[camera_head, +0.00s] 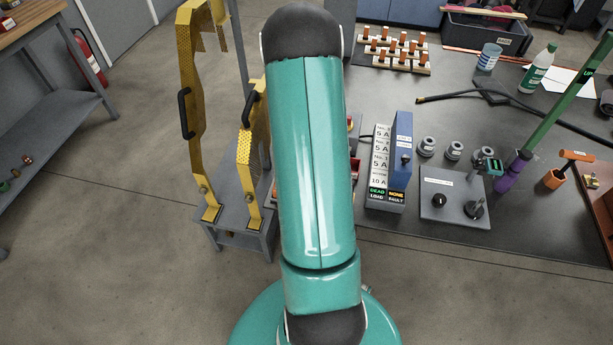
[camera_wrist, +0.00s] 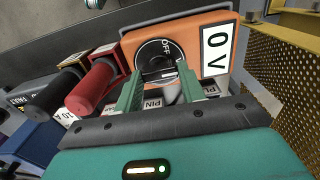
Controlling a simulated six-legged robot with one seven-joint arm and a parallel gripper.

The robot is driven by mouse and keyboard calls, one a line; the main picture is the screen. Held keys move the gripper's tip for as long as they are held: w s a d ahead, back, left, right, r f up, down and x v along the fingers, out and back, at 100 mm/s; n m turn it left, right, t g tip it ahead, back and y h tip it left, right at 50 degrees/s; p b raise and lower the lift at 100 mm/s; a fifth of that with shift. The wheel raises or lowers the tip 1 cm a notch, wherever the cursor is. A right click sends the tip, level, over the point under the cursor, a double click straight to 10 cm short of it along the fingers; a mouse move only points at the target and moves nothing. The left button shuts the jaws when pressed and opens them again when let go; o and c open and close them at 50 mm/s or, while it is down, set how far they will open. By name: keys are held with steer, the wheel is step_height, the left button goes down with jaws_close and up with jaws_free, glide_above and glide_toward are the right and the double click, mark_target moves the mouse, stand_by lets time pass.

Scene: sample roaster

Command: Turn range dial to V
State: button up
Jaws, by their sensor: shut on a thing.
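In the wrist view an orange meter (camera_wrist: 205,36) has a "0 V" display (camera_wrist: 217,50) and a round black range dial (camera_wrist: 152,52). "OFF" is printed on the dial's face, near its upper edge. My gripper (camera_wrist: 160,80) reaches to the dial with its two green fingers on either side of the knob, and it is shut on the knob. The knob's lower part and any V mark cannot be made out. In the head view my arm hides the gripper and the meter.
Red (camera_wrist: 92,88) and black (camera_wrist: 50,97) cylindrical handles lie left of the meter, close to the fingers. A yellow perforated guard (camera_wrist: 285,75) stands at the right. In the head view a blue box (camera_head: 402,150) and grey switch panel (camera_head: 453,197) stand on the bench.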

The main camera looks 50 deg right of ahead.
steer(key=o, duration=1)
step_height(320, 180, up, 14)
steer(key=shift+f, duration=0.1)
